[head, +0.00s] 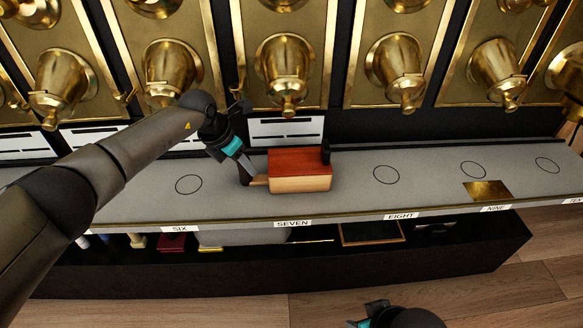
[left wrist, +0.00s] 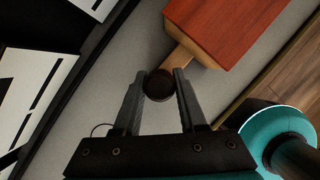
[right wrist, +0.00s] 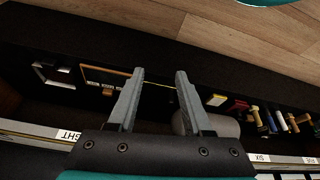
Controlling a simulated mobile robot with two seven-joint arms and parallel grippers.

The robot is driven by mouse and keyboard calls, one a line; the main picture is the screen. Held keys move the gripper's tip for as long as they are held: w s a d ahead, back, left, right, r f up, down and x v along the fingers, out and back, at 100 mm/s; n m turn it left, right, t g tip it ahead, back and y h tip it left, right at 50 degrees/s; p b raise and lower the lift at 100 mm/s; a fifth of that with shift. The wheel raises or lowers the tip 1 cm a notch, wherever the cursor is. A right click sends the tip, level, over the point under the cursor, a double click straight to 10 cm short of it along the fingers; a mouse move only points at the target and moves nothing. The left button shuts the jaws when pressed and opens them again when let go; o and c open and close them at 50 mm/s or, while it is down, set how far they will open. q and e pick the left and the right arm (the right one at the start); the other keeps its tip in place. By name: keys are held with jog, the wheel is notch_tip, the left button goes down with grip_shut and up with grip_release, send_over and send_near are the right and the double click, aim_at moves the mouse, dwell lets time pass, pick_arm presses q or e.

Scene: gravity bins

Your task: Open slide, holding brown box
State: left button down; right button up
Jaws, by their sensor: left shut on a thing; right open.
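The brown box (head: 300,176), with a red-brown top and lighter wood sides, sits on the grey counter above the SEVEN label. A short pale wooden slide (head: 259,181) sticks out of its left end and also shows in the left wrist view (left wrist: 181,56). My left gripper (head: 248,174) is shut on the dark round knob (left wrist: 159,86) at the slide's outer end. A small dark upright piece (head: 325,151) stands at the box's right end. My right gripper (right wrist: 160,76) is open and empty, low in front of the counter, away from the box.
Gold dispensers (head: 285,70) line the wall behind the grey counter (head: 430,187). A brass plate (head: 487,190) lies near NINE. A dark lower shelf (head: 450,250) holds several small items, including a framed tray (head: 371,233). The counter right of the box is mostly clear.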

jog(key=shift+w, duration=0.25)
jog(key=shift+c, duration=1.2)
jog(key=w+d+r, duration=0.1)
jog(key=w, duration=0.2)
jog(key=w+d+r+n, duration=0.1)
jog(key=w, duration=0.3)
jog(key=w+d+r+n, duration=0.1)
jog(key=w, duration=0.2)
jog(key=shift+w+d+r, duration=0.1)
jog(key=shift+w, duration=0.2)
grip_shut()
notch_tip(320, 180, up, 20)
jog(key=f+m+y, duration=0.1)
jog(key=m+y, duration=0.2)
jog(key=m, duration=0.2)
send_over(307, 157)
jog(key=s+d, duration=0.1)
jog(key=s, duration=0.1)
jog(key=shift+w+d+f, duration=0.1)
jog(key=shift+w+f, duration=0.05)
jog(key=shift+f, duration=1.95)
jog(key=shift+w+f, duration=0.1)
jog(key=shift+f, duration=2)
